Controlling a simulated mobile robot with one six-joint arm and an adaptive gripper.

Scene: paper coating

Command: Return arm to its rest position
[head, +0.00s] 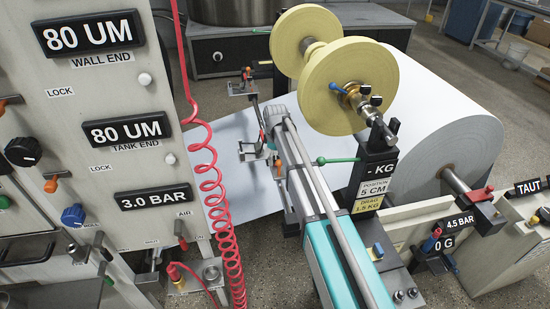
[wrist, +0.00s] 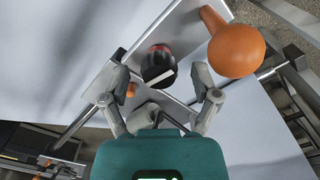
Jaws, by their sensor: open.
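My gripper (wrist: 159,64) is open in the wrist view, one finger on each side of a black and red knob (wrist: 160,62). I cannot tell whether the fingers touch the knob. My arm, teal and grey, reaches from the lower middle of the head view up toward the white paper web (head: 238,190). Its end is near a metal bracket with a lever (head: 252,152), and the fingers are not clear there.
A large orange knob (wrist: 235,45) is close beside the right finger. Two yellow discs (head: 350,85) and a paper roll (head: 440,110) stand right of the arm. A red coiled hose (head: 212,185) hangs by the control panel (head: 105,60) at left.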

